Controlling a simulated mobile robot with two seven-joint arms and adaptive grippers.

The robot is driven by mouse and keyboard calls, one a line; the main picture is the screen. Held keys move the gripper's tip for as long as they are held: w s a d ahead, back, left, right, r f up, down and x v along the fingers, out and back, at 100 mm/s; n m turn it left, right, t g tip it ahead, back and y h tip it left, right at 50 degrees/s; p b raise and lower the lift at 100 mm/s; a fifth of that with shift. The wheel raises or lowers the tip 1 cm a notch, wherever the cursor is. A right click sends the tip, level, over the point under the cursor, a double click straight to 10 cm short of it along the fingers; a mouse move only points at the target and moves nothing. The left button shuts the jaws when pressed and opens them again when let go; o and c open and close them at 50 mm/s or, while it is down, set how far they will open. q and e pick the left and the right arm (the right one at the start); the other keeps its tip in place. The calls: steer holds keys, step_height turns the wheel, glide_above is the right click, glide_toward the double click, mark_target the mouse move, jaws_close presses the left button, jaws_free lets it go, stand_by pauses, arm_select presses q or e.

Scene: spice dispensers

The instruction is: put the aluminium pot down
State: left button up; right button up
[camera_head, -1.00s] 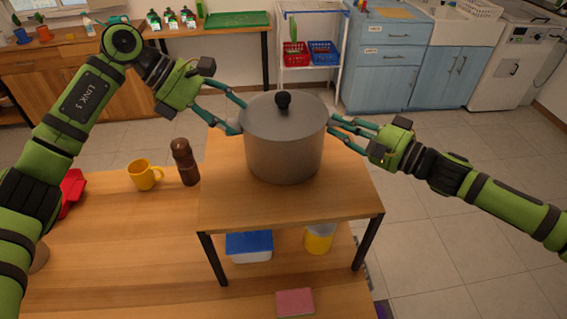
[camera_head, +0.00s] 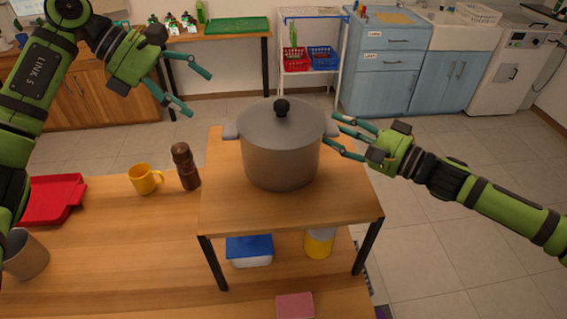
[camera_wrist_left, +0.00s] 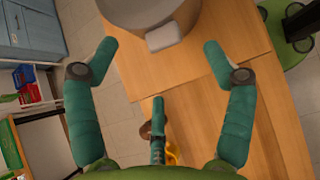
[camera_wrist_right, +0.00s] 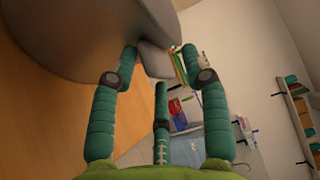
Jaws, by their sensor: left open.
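The grey aluminium pot (camera_head: 281,160), its lid with a black knob (camera_head: 282,106) on top, stands upright on a small raised wooden stand (camera_head: 290,212). My left gripper (camera_head: 200,93) is open and empty, up and to the left of the pot, clear of its left handle (camera_head: 231,130). In the left wrist view the pot (camera_wrist_left: 150,12) and this handle lie beyond the spread fingers. My right gripper (camera_head: 336,133) is open at the pot's right side. In the right wrist view the other handle (camera_wrist_right: 155,60) lies between its spread fingertips; contact is unclear.
A brown bottle (camera_head: 186,167) and yellow mug (camera_head: 145,180) stand left of the stand. A red tray (camera_head: 55,198) and grey cup (camera_head: 24,255) are further left. A blue-lidded box (camera_head: 249,249) and yellow tin (camera_head: 319,243) sit beneath the stand.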

arm_select(q)
steer(key=v, duration=0.2)
steer(key=shift+a+r, duration=0.25)
steer(key=shift+a, duration=0.05)
arm_select(e)
steer(key=shift+r, duration=0.15)
steer(key=o, duration=0.9)
steer(key=shift+c, duration=0.2)
arm_select(q)
steer(key=shift+s, duration=0.1)
arm_select(e)
steer(key=shift+d, duration=0.1)
steer(key=shift+s+d, duration=0.15)
steer(key=shift+d, duration=0.1)
steer(key=v, duration=1.1)
steer(key=shift+s, duration=0.15)
